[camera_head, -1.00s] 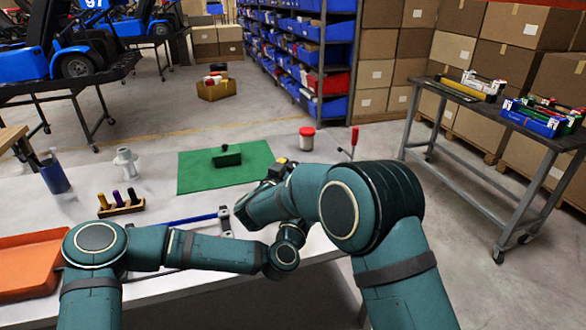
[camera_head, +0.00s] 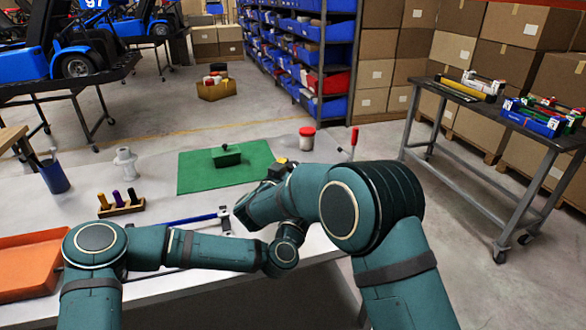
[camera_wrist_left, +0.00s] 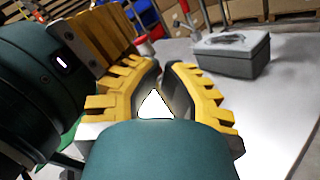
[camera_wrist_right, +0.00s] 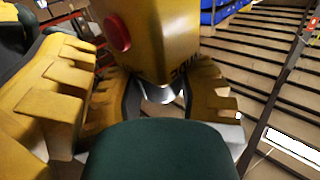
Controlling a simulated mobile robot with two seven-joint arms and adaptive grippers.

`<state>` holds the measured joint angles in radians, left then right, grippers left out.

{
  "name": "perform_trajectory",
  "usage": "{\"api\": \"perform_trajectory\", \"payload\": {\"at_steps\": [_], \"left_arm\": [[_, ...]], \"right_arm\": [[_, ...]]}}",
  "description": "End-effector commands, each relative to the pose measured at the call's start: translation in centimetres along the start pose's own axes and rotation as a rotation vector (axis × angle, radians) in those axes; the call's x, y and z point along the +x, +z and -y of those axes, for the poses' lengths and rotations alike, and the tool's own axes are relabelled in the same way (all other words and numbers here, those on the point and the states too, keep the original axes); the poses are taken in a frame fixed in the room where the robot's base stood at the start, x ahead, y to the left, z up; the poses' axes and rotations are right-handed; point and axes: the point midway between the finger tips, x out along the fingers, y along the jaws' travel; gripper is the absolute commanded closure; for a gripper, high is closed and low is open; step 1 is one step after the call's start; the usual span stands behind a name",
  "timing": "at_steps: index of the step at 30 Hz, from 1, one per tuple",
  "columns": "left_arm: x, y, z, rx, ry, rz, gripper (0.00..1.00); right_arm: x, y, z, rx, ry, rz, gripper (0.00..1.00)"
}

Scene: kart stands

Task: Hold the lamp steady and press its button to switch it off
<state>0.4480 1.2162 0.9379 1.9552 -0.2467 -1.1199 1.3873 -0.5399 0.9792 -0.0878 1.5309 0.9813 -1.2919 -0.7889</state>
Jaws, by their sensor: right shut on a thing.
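The lamp (camera_wrist_right: 165,40) has a yellow body with dark lettering and a round red button (camera_wrist_right: 117,34) on its left side in the right wrist view. My right gripper (camera_wrist_right: 160,92) is shut on the lamp. In the head view the arms hide most of the lamp and both fingertips. My left gripper (camera_wrist_left: 163,68) has its fingertips together, with nothing visible between them. Its yellow fingers also show large at the left of the right wrist view, beside the button side of the lamp. They appear apart from the button.
A red-lidded tub (camera_head: 307,138) stands behind my right arm. A grey box (camera_wrist_left: 232,55) shows in the left wrist view.

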Motion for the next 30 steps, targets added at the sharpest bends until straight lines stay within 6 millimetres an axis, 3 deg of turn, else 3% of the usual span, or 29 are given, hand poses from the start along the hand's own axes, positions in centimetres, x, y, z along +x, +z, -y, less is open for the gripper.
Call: {"api": "perform_trajectory", "payload": {"at_steps": [30], "left_arm": [[0.75, -0.42, -0.37, 0.000, 0.000, 0.000, 1.00]], "right_arm": [[0.01, 0.12, -0.02, -0.001, 0.000, 0.002, 1.00]]}}
